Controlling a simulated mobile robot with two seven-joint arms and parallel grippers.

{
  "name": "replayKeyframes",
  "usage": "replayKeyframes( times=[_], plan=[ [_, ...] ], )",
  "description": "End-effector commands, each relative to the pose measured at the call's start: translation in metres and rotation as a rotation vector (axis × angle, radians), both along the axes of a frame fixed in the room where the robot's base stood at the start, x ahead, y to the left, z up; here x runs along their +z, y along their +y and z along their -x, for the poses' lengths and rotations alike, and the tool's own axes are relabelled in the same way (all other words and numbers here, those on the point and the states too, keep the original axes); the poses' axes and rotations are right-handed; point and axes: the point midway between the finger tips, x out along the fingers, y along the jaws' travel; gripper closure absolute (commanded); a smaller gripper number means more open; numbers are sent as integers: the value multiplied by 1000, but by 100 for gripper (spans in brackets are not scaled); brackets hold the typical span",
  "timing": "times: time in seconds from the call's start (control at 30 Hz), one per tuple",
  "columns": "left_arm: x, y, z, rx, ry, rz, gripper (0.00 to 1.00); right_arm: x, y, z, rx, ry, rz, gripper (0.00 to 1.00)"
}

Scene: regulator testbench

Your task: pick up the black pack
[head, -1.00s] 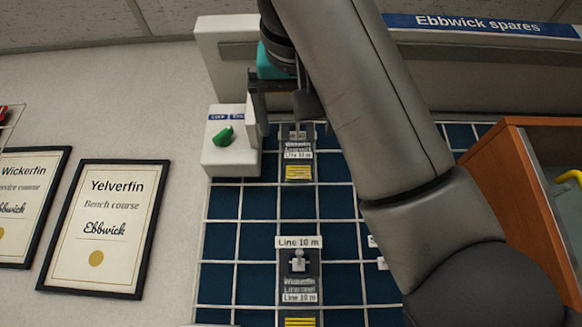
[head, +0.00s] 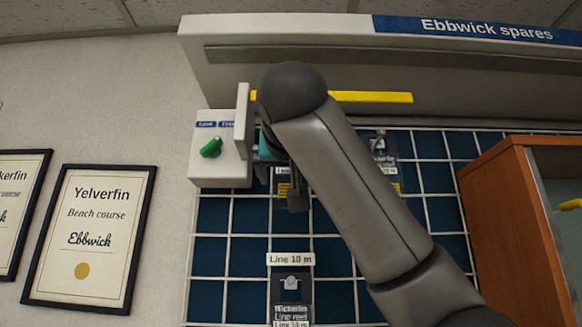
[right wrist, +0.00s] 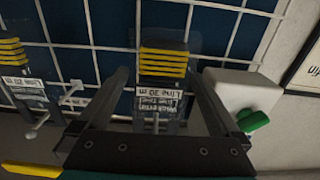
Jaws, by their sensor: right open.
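Several black packs with yellow stripes and white labels hang on the blue gridded panel. One pack (head: 284,187) is largely hidden behind my right gripper (head: 281,178) in the head view. In the right wrist view this pack (right wrist: 163,62) shows between the two fingers of the open right gripper (right wrist: 158,76). I cannot tell whether the fingers touch it. A second pack (head: 291,304) hangs lower, under a "Line 10 m" tag, and a third pack (head: 388,162) hangs right of my arm. My left gripper is not in view.
A white box (head: 207,174) with a green knob (head: 212,147) is close to my right gripper, left of it in the head view. A pale header with a yellow strip (head: 372,97) runs above. A wooden cabinet (head: 510,225) stands right. Framed certificates hang left.

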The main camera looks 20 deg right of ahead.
Motion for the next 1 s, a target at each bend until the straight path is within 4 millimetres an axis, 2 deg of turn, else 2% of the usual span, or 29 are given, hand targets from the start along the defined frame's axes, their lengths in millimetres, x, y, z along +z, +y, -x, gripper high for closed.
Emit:
replayKeyframes(
  times=[0.03, 0.2, 0.47, 1.0],
  plan=[
    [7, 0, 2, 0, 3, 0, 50, 3, -3, -7, -3, 4, -1, 0],
    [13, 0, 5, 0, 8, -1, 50, 1, -6, -21, -1, 1, 0, 0],
    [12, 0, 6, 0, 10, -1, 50, 0, -7, -22, 0, 0, -1, 0],
    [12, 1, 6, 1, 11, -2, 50, 1, -6, -22, 0, -1, -1, 61]
  ],
)
